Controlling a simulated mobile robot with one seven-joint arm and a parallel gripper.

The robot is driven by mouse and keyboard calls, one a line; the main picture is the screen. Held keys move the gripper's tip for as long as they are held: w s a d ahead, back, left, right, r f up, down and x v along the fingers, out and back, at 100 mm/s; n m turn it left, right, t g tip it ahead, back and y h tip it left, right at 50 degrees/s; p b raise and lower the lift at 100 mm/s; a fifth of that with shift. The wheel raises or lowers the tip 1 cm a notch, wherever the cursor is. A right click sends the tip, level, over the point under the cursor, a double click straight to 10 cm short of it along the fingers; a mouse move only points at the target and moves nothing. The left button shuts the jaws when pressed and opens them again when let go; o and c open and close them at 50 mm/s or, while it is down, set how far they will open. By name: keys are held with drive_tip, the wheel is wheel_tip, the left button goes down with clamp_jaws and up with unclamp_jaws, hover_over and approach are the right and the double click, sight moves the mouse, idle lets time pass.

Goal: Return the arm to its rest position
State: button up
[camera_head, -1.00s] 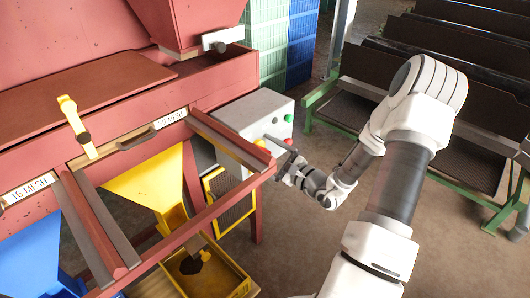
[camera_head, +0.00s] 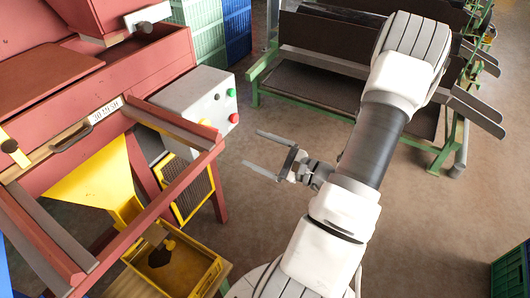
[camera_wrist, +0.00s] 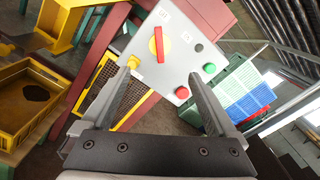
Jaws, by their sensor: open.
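My gripper (camera_head: 270,152) is open and empty over the bare floor, to the right of the grey control box (camera_head: 190,105). Its two fingers point left toward the red machine and touch nothing. In the wrist view, my gripper (camera_wrist: 160,95) shows its fingers spread apart. The control box (camera_wrist: 178,32), with a red and yellow rotary switch, a green button and a red button, lies beyond the fingers there. My arm (camera_head: 370,140) rises at the right of the gripper in the head view.
The red machine (camera_head: 160,65) fills the left, with a yellow funnel (camera_head: 92,185) above a yellow crate (camera_head: 200,270). A green-framed trough (camera_head: 315,85) stands behind. Green crates (camera_head: 200,30) and blue crates (camera_head: 237,30) are stacked at the back.

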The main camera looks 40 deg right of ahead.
drive_tip(key=shift+v, duration=0.95)
